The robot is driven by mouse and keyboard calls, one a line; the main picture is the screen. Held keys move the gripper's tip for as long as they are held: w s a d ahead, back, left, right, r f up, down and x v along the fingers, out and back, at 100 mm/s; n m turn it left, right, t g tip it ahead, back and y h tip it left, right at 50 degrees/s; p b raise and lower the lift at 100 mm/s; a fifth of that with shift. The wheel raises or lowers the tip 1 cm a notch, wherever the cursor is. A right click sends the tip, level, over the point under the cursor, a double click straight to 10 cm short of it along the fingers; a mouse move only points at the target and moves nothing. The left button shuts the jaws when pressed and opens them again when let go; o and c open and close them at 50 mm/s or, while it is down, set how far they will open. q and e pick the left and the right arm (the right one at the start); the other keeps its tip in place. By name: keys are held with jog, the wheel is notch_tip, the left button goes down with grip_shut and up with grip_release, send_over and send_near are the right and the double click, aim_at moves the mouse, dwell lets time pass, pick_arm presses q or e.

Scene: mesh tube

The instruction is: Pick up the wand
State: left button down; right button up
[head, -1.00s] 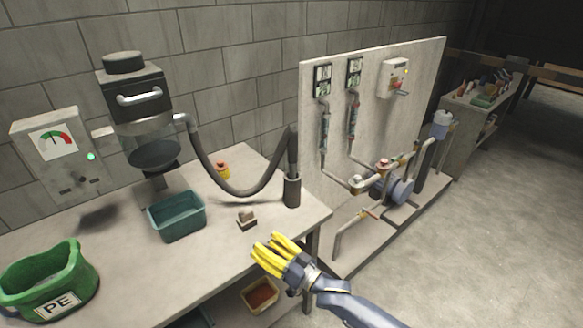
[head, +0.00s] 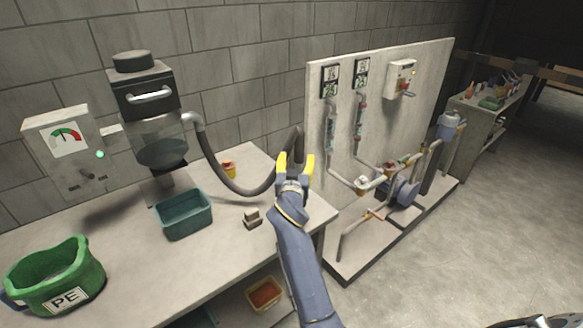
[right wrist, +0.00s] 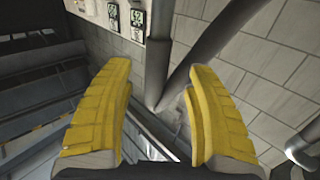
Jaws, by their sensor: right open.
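The wand (head: 298,140) is a dark upright tube at the right end of the workbench, joined at its top to a thick grey hose (head: 240,188). My right gripper (head: 296,160), with yellow fingers, overlaps the wand in the head view and hides its lower part and its holder. In the right wrist view, which appears upside down, the wand (right wrist: 155,50) and hose (right wrist: 210,45) meet between the two spread fingers (right wrist: 160,72). The fingers are open and do not visibly grip the wand.
The bench (head: 130,245) carries a teal bin (head: 183,215), a green PE tub (head: 55,275) and a small block (head: 252,217). A hopper (head: 150,120) stands behind. A panel with pipes (head: 380,120) is close on the right.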

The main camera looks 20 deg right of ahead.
aim_at(299, 155)
jog(key=shift+d+x, duration=0.2)
jog(key=shift+x, duration=2.3)
jog(key=shift+s, duration=0.1)
jog(key=shift+c, duration=0.2)
grip_shut()
